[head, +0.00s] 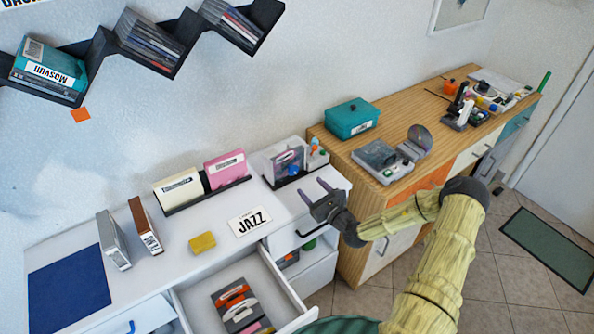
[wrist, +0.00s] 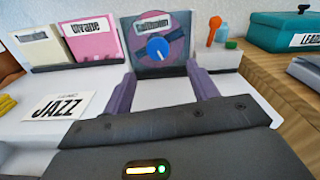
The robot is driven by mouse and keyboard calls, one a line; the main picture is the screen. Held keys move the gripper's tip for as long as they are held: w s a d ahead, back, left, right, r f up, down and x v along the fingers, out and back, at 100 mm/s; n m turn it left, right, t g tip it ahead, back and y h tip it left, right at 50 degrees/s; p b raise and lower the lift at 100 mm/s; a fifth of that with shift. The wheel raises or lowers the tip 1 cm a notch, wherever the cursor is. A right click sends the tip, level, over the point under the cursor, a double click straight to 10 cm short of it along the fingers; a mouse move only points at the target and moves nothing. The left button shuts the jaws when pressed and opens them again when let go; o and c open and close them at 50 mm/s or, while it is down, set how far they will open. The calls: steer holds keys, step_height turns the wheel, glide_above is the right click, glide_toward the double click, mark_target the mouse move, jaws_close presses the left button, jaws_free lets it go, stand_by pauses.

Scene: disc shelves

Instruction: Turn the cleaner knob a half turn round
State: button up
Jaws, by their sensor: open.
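The cleaner knob is a round blue knob (wrist: 157,48) with a pale mark. It sits on the front of an upright grey panel with a purple disc, the cleaner (wrist: 178,28). In the head view the knob (head: 294,169) shows small on the cleaner at the back of the white counter. My gripper (head: 314,189) is open and empty above the counter, in front of the cleaner. In the wrist view its two purple-grey fingers (wrist: 159,75) point toward the cleaner, one on each side below the knob, and look apart from it.
Cream and pink sleeves (head: 226,168) stand in a black rack left of the cleaner. A JAZZ card (head: 250,221) and a yellow sponge (head: 202,242) lie on the counter. An open drawer (head: 281,281) juts out in front. A teal box (head: 351,118) stands on the wooden cabinet to the right.

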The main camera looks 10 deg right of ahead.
mark_target(294, 171)
steer(key=p+x, duration=0.1)
steer(key=x, duration=0.7)
steer(key=shift+w+a, duration=0.15)
steer(key=shift+a, duration=0.15)
steer(key=shift+w+a, duration=0.15)
steer(key=shift+w, duration=0.45)
steer(key=c, duration=1)
